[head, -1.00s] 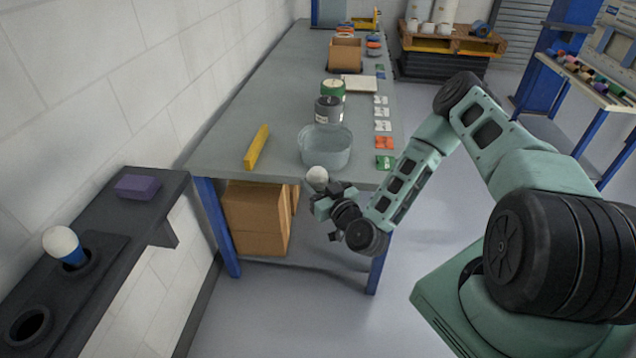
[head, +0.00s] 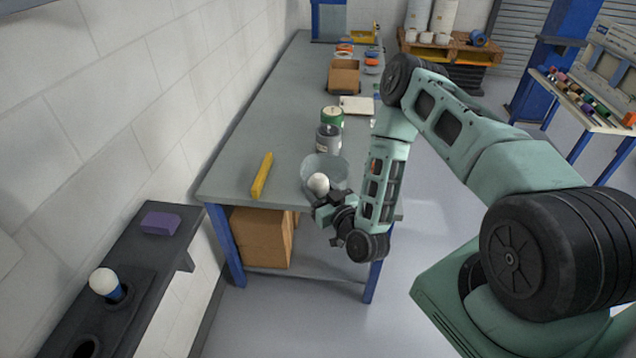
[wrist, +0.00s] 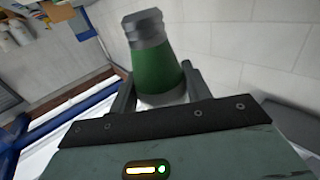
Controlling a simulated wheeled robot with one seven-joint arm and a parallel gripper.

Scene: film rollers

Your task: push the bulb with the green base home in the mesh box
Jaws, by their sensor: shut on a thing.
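A bulb with a green base shows in the wrist view (wrist: 157,58), its grey metal tip pointing up and away from my gripper (wrist: 160,88). My gripper is shut on its white glass end, between the two fingers. In the head view the white bulb glass (head: 319,183) stands above my gripper (head: 328,200), with its green base hidden. It overlaps the front of a pale see-through container (head: 338,166) on the table's near end; I cannot tell whether this is the mesh box. No mesh shows clearly.
At left, a dark shelf (head: 130,240) carries a purple block (head: 160,223) and a blue-based bulb (head: 105,283) in a holder with another round hole.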

